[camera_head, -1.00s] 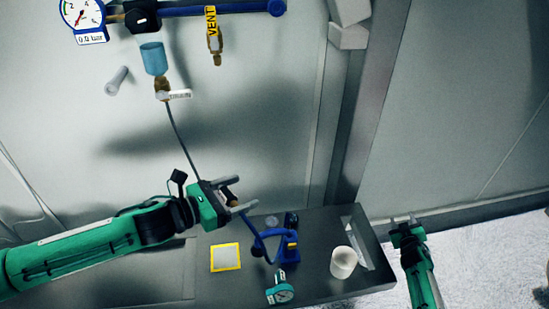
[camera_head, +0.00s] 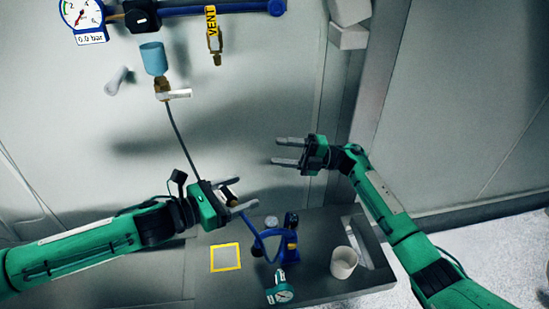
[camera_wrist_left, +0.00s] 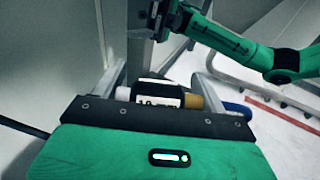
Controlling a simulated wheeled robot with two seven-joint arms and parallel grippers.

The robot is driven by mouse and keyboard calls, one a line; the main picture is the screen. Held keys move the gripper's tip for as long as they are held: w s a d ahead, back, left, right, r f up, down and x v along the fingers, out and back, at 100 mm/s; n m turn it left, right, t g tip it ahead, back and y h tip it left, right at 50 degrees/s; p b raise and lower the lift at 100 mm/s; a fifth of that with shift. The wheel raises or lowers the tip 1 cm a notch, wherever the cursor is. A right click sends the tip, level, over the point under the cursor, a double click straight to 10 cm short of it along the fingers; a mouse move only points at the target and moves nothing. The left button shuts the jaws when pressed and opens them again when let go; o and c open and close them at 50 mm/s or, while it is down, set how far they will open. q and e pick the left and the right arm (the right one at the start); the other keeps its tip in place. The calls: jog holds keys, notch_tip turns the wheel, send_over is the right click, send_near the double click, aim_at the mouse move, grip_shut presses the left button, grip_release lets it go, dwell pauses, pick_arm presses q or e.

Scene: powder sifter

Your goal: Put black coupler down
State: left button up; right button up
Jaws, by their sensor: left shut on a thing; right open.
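My left gripper (camera_head: 245,192) is above the back edge of the dark bench (camera_head: 150,285), up and left of the blue hand pump. It is shut on the black coupler (camera_head: 228,194). In the left wrist view the coupler (camera_wrist_left: 160,96) lies crosswise between the fingers, with a white label, a pale end and a brass end (camera_wrist_left: 193,101). A thin dark hose (camera_head: 180,140) runs from the wall valve down to this gripper; its joint with the coupler is hidden. My right gripper (camera_head: 277,151) is open and empty, up and right of the left one.
A yellow-bordered square (camera_head: 225,244) lies on the bench below the left gripper. A brass valve (camera_head: 161,88) and gauge (camera_head: 83,15) are on the wall.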

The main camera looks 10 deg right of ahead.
aim_at(227, 195)
jog(key=s+a+r+n+g+h, duration=0.4)
jog(key=s+n+g+h, duration=0.3)
jog(key=g+h, duration=0.1)
jog(key=x, duration=1.1)
jog(key=shift+f, duration=0.35)
jog(key=c, duration=1.1)
pick_arm(q)
jog(key=o, duration=1.1)
pick_arm(e)
grip_shut()
pick_arm(q)
jog(key=shift+a, duration=0.15)
